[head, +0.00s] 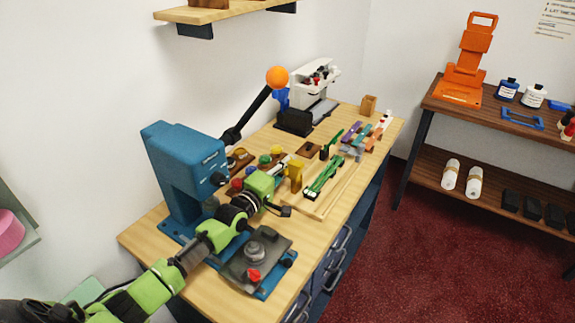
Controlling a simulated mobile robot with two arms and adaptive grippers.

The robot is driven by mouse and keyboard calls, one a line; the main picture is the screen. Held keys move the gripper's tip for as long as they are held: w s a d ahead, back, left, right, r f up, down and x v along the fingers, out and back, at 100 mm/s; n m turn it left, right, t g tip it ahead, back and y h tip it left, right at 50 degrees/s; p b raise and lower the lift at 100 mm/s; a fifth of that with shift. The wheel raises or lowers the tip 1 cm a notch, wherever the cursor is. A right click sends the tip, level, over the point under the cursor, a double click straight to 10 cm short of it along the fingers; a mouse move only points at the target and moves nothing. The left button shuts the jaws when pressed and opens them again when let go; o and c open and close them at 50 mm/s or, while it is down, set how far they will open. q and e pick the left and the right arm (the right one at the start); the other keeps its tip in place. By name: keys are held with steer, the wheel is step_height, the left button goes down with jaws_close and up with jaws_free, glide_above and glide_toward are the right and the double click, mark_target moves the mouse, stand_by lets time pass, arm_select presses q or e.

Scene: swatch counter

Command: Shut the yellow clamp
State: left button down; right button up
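A small upright yellow piece (296,172), which looks like the yellow clamp, stands on the wooden workbench near the middle of the head view. It is too small to tell how its jaw or handle stands. My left gripper (283,192), on a green and black arm, reaches in from the lower left. It is just in front of and left of the yellow piece. Its dark fingers look spread apart with nothing between them. I cannot tell whether a finger touches the yellow piece. My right gripper is not in view.
A blue drill-press-like machine (186,165) stands left of my arm. A grey plate with a red knob (253,275) lies at the bench's near end. Red, green and yellow knobs (264,159) sit behind the gripper. Green bars (322,180) lie right. An orange stand (467,62) is on the shelf.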

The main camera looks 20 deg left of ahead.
mark_target(296, 163)
arm_select(q)
steer(key=shift+d, duration=0.1)
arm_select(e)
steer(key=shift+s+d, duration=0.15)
arm_select(q)
steer(key=shift+r+m, duration=0.1)
steer(key=shift+m, duration=0.2)
steer(key=shift+d+r+m+p, duration=0.25)
steer(key=shift+d+m+p, duration=0.25)
steer(key=shift+m, duration=0.4)
steer(key=m, duration=0.2)
steer(key=p, duration=0.1)
steer(key=shift+s+d+r+m, duration=0.15)
steer(key=shift+d+r+m, duration=0.1)
steer(key=shift+d+m, duration=0.15)
steer(key=shift+d+m+p, duration=0.35)
steer(key=shift+d+m, duration=0.05)
steer(key=shift+m, duration=0.5)
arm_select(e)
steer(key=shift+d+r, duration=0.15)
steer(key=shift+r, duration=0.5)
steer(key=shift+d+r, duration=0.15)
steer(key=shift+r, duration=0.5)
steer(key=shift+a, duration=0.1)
arm_select(q)
steer(key=c, duration=2.2)
jaws_free()
steer(key=shift+o, duration=0.6)
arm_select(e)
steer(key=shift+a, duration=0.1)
